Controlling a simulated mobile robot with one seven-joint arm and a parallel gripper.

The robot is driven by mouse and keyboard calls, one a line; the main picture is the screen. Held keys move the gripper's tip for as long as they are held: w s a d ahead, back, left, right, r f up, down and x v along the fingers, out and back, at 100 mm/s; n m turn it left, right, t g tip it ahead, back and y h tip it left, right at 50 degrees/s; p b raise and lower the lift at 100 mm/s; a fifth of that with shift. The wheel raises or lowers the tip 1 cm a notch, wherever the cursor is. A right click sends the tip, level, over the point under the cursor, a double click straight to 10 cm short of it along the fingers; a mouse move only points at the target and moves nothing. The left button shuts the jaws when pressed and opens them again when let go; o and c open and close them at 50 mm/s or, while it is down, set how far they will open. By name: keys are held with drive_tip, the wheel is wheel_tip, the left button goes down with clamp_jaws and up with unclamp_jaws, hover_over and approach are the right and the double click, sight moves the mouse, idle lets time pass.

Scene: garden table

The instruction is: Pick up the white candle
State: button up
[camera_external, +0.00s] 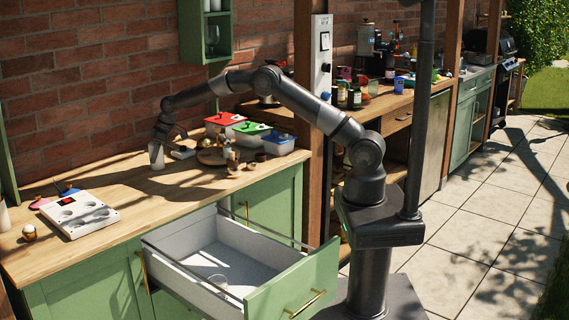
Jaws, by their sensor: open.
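A pale, upright cylinder (157,157), which looks like the white candle, stands on the wooden counter near the brick wall. My gripper (168,139) is open and hangs low just above and beside it, with the arm reaching in from the right. The fingers are small and dark here. I cannot tell whether they touch the cylinder or are around it.
Red, green and blue lidded boxes (250,132) and a round board (212,156) with small items stand to the right. An open drawer (222,262) juts out below the counter (130,203).

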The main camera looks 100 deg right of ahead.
drive_tip(key=shift+c, duration=0.2)
drive_tip(key=c, duration=1.1)
drive_tip(key=shift+r, duration=0.1)
drive_tip(key=shift+c, duration=0.4)
